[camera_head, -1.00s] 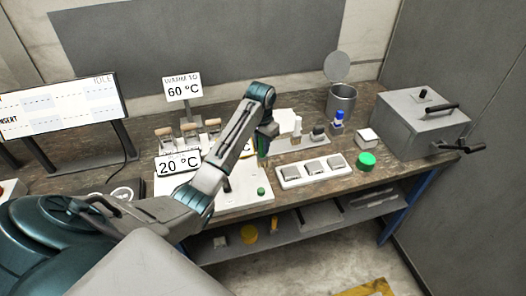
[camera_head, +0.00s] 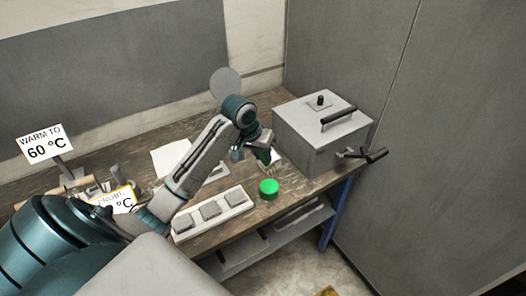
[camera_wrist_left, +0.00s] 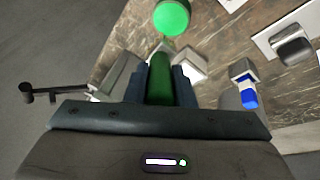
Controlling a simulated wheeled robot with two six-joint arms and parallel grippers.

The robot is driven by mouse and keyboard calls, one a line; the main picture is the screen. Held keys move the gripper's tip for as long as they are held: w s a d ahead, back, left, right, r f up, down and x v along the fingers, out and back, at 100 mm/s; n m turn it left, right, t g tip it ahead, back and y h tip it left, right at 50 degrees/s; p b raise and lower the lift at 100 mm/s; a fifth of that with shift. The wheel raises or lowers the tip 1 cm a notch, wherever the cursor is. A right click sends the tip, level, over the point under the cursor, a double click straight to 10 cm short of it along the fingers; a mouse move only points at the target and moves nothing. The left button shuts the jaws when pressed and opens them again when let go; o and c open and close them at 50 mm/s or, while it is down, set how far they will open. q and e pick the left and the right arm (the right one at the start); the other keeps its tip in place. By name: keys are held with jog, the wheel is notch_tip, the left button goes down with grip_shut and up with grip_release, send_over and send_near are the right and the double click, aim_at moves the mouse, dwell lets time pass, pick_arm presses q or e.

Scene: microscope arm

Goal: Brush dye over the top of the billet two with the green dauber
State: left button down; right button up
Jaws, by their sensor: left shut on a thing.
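In the wrist view my left gripper (camera_wrist_left: 160,72) is shut on the green dauber (camera_wrist_left: 160,85), whose green handle shows between the fingers. In the head view my left gripper (camera_head: 258,157) is above the bench beside a small white block (camera_head: 276,161), left of the grey box. A white tray (camera_head: 242,208) holds three grey billets in a row, left and in front of the gripper. The middle one (camera_head: 210,210) may be billet two; no label is legible. A billet (camera_wrist_left: 293,48) on the tray shows at the wrist view's upper right. The dauber's tip is unclear. My right gripper is not in view.
A round green object (camera_head: 268,189) stands between the tray and the bench's right end. A grey box (camera_head: 318,135) with dark handles is at the back right. A blue-topped item (camera_wrist_left: 249,95) is near the gripper. "Warm to 60 °C" sign (camera_head: 45,145) is at left.

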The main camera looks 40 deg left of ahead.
aim_at(263, 167)
pick_arm(q)
jog(key=shift+f, duration=0.1)
jog(key=shift+s+f, duration=0.1)
jog(key=shift+f, duration=0.1)
jog(key=shift+s+f, duration=0.35)
jog(key=shift+f, duration=0.45)
jog(key=shift+x, duration=0.9)
jog(key=shift+s+a+f, duration=0.1)
jog(key=shift+f, duration=0.65)
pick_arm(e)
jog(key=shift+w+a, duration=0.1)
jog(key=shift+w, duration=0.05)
pick_arm(q)
jog(key=shift+f, duration=0.1)
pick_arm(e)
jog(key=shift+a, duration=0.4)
pick_arm(q)
jog(key=shift+f, duration=0.25)
